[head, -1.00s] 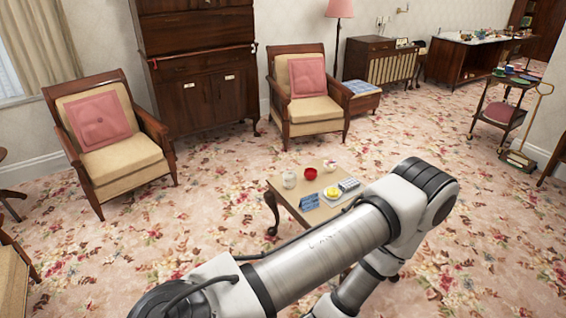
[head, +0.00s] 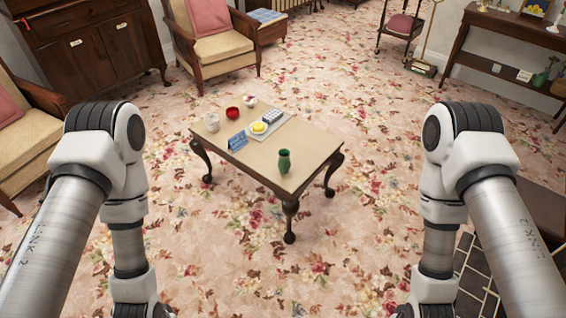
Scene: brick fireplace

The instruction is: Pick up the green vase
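The green vase (head: 284,161) stands upright on the near right part of a small wooden table (head: 310,150) in the middle of the head view. Both of my arms show at the left and right edges of the view, apart from the table. Their lower ends run out of the bottom of the picture, so neither gripper shows. Nothing hides the vase.
The table also holds a white pot (head: 211,122), a red bowl (head: 233,113), a blue card (head: 237,141) and a tray with a yellow item (head: 259,127). An armchair (head: 212,45) stands behind. Flowered carpet around the table is clear.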

